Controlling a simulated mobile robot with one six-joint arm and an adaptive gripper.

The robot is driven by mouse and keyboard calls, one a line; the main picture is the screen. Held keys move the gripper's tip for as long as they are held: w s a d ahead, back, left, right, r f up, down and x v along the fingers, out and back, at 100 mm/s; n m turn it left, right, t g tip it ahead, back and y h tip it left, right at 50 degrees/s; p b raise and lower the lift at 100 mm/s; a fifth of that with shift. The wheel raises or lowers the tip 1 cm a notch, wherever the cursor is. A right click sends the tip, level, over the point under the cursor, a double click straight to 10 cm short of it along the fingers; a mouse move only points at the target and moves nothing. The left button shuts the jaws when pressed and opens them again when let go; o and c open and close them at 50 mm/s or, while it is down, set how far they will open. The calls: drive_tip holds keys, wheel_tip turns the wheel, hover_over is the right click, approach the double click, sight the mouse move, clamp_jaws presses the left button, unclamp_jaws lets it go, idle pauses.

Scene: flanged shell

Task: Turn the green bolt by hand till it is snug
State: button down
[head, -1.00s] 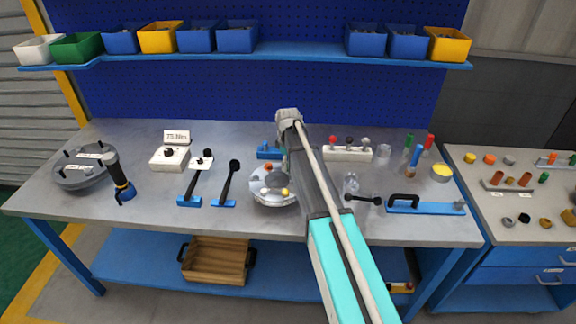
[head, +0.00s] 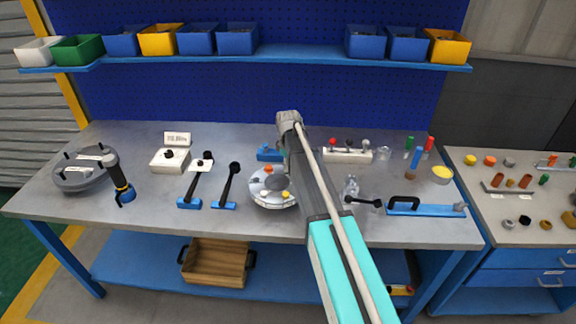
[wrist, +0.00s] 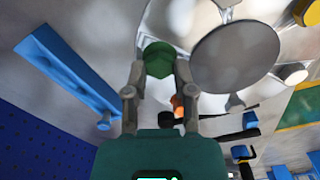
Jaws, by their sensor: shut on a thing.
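The green bolt (wrist: 159,58) shows in the wrist view as a green hex head between my fingertips. My gripper (wrist: 160,72) is shut on it, one finger on each side. Its shank and how far it sits in the hole are hidden. The flanged shell (head: 262,200) stands on the bench in the head view, partly behind my arm; its round grey top (wrist: 235,57) is beside the bolt in the wrist view. The green bolt and my fingertips are hidden by my arm in the head view.
The shell also carries an orange bolt (head: 268,169) and a yellow bolt (head: 285,194). A blue block (head: 269,153) lies behind it. Black-handled tools (head: 229,180) lie to the left, a white rack (head: 347,156) to the back right. The front bench edge is mostly clear.

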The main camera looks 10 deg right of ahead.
drive_tip(key=shift+m, duration=0.3)
drive_tip(key=m, duration=0.9)
drive_tip(key=shift+w+d+m, duration=0.1)
drive_tip(key=shift+m, duration=0.3)
drive_tip(key=m, duration=0.4)
drive_tip(key=shift+m, duration=0.3)
drive_tip(key=m, duration=0.4)
drive_tip(key=shift+m, duration=0.4)
drive_tip(key=shift+c, duration=2.2)
unclamp_jaws()
drive_tip(key=shift+d, duration=0.1)
